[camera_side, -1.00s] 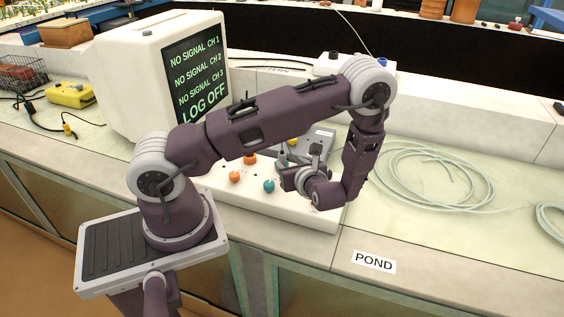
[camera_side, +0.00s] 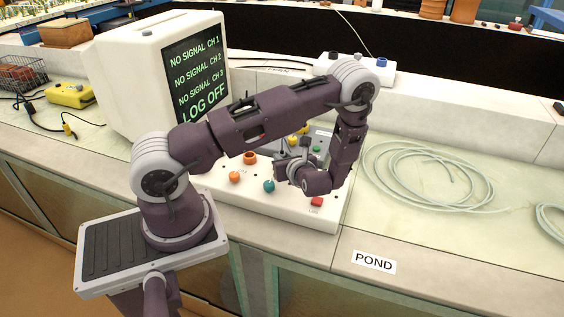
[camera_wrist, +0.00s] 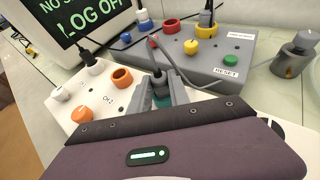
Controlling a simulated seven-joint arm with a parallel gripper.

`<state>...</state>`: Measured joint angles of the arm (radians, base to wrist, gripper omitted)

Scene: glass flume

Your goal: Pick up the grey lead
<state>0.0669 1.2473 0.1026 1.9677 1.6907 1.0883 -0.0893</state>
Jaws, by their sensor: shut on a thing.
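The grey lead (camera_wrist: 177,64) shows in the wrist view as a thin grey cable. My gripper (camera_wrist: 161,90) is shut on a slim upright grey piece with a dark top, which looks like the lead's plug. A teal socket (camera_wrist: 161,102) shows between and below the fingertips, partly hidden. In the side view my gripper (camera_side: 281,168) is low over the white panel, just above the teal piece (camera_side: 269,186). Whether the plug still sits in the socket I cannot tell.
The white panel (camera_side: 225,195) carries orange pieces and a red button (camera_side: 316,201). A grey box (camera_wrist: 205,72) with a green RESET button (camera_wrist: 232,61) stands behind it. A monitor (camera_side: 150,75) is at the left. Coiled pale tubing (camera_side: 420,175) lies right on the bench.

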